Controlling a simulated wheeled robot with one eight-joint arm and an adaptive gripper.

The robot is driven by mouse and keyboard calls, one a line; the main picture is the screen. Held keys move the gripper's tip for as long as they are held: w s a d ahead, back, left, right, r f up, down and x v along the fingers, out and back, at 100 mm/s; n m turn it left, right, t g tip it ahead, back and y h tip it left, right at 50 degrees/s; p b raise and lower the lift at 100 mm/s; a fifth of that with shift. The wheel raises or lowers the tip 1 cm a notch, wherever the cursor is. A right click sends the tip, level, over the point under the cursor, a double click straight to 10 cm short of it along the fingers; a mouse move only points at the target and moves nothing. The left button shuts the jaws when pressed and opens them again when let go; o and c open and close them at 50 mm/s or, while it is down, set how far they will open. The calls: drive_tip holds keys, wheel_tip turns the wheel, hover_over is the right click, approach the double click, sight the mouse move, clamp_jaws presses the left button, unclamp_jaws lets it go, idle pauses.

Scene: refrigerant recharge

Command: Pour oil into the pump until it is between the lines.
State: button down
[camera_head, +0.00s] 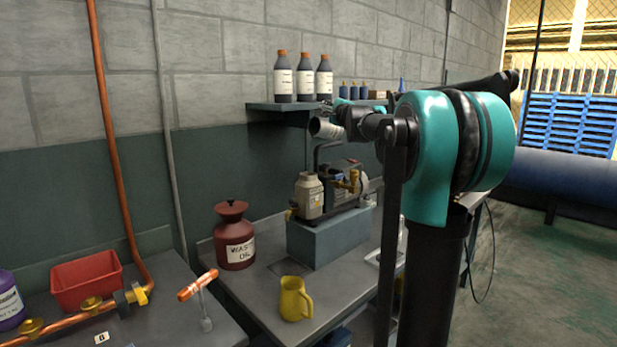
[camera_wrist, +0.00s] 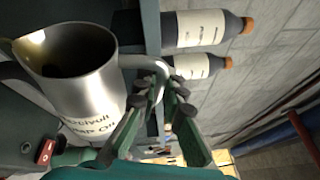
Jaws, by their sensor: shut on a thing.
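A metal jug (camera_wrist: 85,65) with a pump oil label fills the left of the wrist view. My gripper (camera_wrist: 158,92) is shut on its handle. In the head view my gripper (camera_head: 343,108) holds the jug (camera_head: 325,128), tilted, in front of the shelf and above the vacuum pump. A yellowish glint shows near the jug's lip; the oil level inside is unclear. The pump (camera_head: 345,190) stands on a grey block (camera_head: 320,240), with a cream canister (camera_head: 308,196) at its left end. The pump's level lines cannot be made out, and no stream of oil is visible.
Several dark bottles (camera_head: 305,82) stand on the wall shelf (camera_head: 275,106) behind the jug. A red waste oil can (camera_head: 235,240) and a yellow jug (camera_head: 294,299) stand on the bench. A red tray (camera_head: 85,281) lies further left. Bare bench shows between them.

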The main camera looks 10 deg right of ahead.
drive_tip(key=shift+s+a, duration=0.15)
drive_tip(key=shift+a, duration=0.05)
idle(0.9)
drive_tip(key=shift+w+d+r+m+g+h, duration=0.15)
drive_tip(key=shift+w+d+m+g, duration=0.15)
drive_tip(key=shift+d+m, duration=0.25)
drive_tip(key=shift+w+d+r+m+g+h, duration=0.1)
drive_tip(key=shift+w+d+m+g+h, duration=0.1)
drive_tip(key=shift+w+d+m, duration=0.25)
drive_tip(key=shift+s, duration=0.1)
drive_tip(key=shift+d+m, duration=0.1)
drive_tip(key=shift+m, duration=0.2)
drive_tip(key=shift+w+d+m+g, duration=0.4)
drive_tip(key=shift+m+g, duration=0.2)
drive_tip(key=shift+m, duration=0.4)
drive_tip(key=shift+d+m, duration=0.15)
drive_tip(key=shift+m, duration=0.15)
